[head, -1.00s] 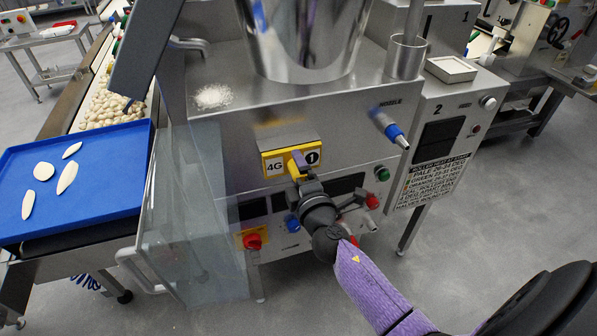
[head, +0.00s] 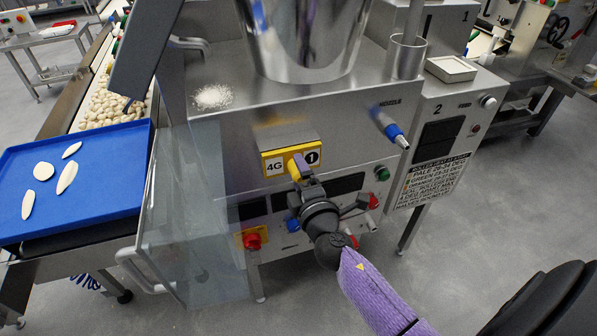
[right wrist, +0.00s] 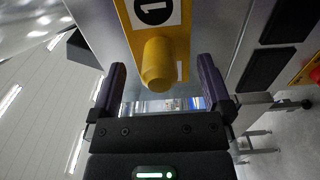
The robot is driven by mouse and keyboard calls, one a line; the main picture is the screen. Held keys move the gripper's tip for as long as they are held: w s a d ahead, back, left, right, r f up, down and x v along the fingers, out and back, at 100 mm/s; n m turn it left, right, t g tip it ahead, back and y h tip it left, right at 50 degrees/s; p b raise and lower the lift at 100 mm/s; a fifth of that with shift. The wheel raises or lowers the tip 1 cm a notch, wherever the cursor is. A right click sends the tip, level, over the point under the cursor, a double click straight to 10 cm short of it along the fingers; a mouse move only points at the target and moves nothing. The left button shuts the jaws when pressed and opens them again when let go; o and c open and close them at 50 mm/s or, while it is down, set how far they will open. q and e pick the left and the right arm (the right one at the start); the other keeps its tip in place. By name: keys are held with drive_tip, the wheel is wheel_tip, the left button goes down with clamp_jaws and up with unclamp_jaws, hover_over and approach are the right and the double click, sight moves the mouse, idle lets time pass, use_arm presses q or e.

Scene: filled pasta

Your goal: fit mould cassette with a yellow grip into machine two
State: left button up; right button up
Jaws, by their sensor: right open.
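The mould cassette (head: 272,163) has a yellow front labelled "4G" and "1" and sits in the front of the steel machine marked "2" (head: 345,130). Its yellow grip knob (right wrist: 157,65) sticks out toward me in the right wrist view. My right gripper (head: 300,172) is at the knob in the head view. In the right wrist view, its two purple-padded fingers (right wrist: 160,90) stand apart on either side of the knob, with visible gaps. It is open and holds nothing. My left gripper is not in view.
A nozzle with a blue collar (head: 388,126) sticks out right of the cassette. Red, green and blue knobs sit lower on the machine front. A clear guard (head: 195,215) stands at left, beside a blue tray (head: 100,205) with dough pieces.

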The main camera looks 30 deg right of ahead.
drive_tip(key=shift+v, duration=2.85)
